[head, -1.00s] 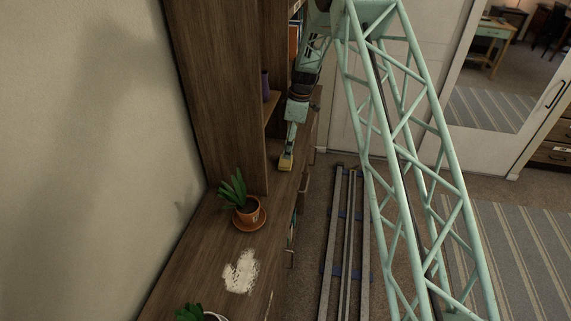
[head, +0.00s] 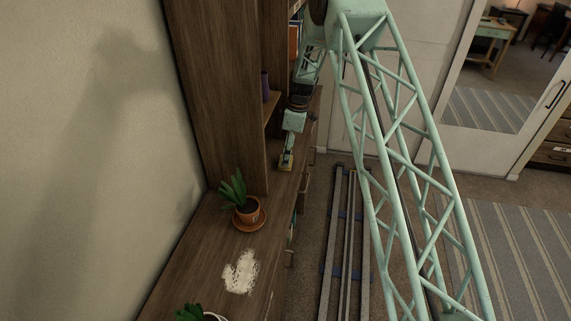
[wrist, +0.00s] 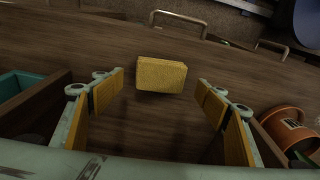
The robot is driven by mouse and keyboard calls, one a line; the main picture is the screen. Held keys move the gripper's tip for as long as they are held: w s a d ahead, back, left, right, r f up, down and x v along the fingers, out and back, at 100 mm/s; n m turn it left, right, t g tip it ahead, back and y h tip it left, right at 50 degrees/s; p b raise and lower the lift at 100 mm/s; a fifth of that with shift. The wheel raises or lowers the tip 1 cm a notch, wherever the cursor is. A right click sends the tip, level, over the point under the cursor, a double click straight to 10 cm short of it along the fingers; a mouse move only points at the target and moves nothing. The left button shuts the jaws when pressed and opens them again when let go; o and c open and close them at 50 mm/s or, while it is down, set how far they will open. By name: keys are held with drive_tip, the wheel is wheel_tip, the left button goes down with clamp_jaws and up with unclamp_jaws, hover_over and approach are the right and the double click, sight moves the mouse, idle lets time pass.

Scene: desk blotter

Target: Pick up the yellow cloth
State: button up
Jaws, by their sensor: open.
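The yellow cloth (wrist: 161,75) shows in the wrist view as a small, thick, rounded block, like a folded cloth or sponge. It lies on the brown wooden desk top, ahead of my gripper and centred between its fingers. My gripper (wrist: 160,86) is open, with a yellow-orange ribbed pad on each finger, and nothing is held. In the head view my gripper (head: 286,162) points down at the desk top, beyond the potted plant. A small yellow patch shows at its tip there; I cannot tell cloth from finger pads.
A potted plant (head: 248,210) stands on a saucer near my gripper; its orange pot (wrist: 288,128) is close to the right finger in the wrist view. A teal-lined box (wrist: 22,84) is at left. A pale patch (head: 240,272) marks the desk. Shelving (head: 222,90) rises behind.

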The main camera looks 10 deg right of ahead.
drive_tip(key=shift+w+a+f, duration=0.1)
drive_tip(key=shift+a+f, duration=0.05)
drive_tip(key=shift+f, duration=0.8)
drive_tip(key=shift+a+f, duration=0.15)
drive_tip(key=shift+f, duration=0.75)
drive_tip(key=c, duration=0.9)
